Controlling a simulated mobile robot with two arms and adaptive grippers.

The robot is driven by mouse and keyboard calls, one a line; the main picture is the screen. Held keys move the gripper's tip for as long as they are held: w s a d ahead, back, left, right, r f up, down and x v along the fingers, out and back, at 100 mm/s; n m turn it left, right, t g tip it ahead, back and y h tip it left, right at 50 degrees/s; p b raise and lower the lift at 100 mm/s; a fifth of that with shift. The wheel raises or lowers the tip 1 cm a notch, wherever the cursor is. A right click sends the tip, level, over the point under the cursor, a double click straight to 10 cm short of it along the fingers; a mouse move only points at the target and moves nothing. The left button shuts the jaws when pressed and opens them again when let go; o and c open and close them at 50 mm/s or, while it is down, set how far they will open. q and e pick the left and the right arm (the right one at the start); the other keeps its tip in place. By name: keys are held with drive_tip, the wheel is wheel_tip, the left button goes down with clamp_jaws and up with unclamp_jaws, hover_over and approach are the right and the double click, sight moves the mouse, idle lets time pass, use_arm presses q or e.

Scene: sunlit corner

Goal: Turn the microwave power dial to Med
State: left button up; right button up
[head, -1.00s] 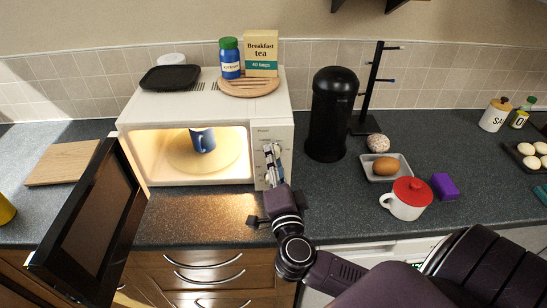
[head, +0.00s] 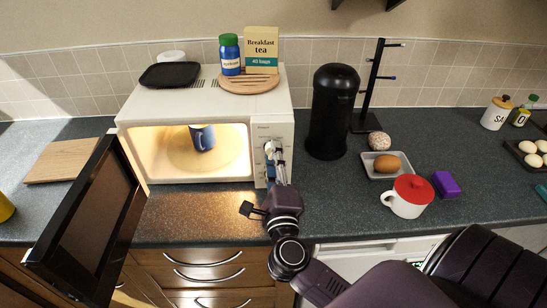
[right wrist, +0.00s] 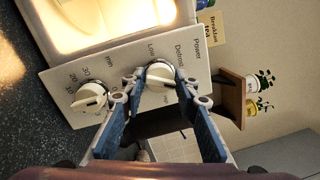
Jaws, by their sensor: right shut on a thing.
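The white microwave (head: 135,107) stands on the counter with its door (head: 88,225) open and its inside lit. The cream power dial (right wrist: 160,76) is on its control panel, near the printed words Power, Defrost and Low in the right wrist view. My right gripper (head: 272,150) is at the panel; in the right wrist view its blue-padded fingers (right wrist: 160,88) are shut on the power dial, one on each side. The Med mark and the dial's exact setting cannot be read. My left gripper is not in view.
A second dial (right wrist: 90,98) with numbers sits beside the power dial. A blue mug (head: 202,138) is inside the microwave. A black canister (head: 331,112) stands close to its right, with a white, red-lidded cup (head: 406,203) further right.

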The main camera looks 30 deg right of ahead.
drive_tip(key=shift+a+f, duration=0.1)
drive_tip(key=shift+f, duration=0.2)
drive_tip(key=o, duration=0.9)
drive_tip(key=shift+o, duration=1.1)
drive_tip(key=shift+r, duration=0.15)
drive_tip(key=v, duration=1.2)
drive_tip(key=shift+r, duration=0.1)
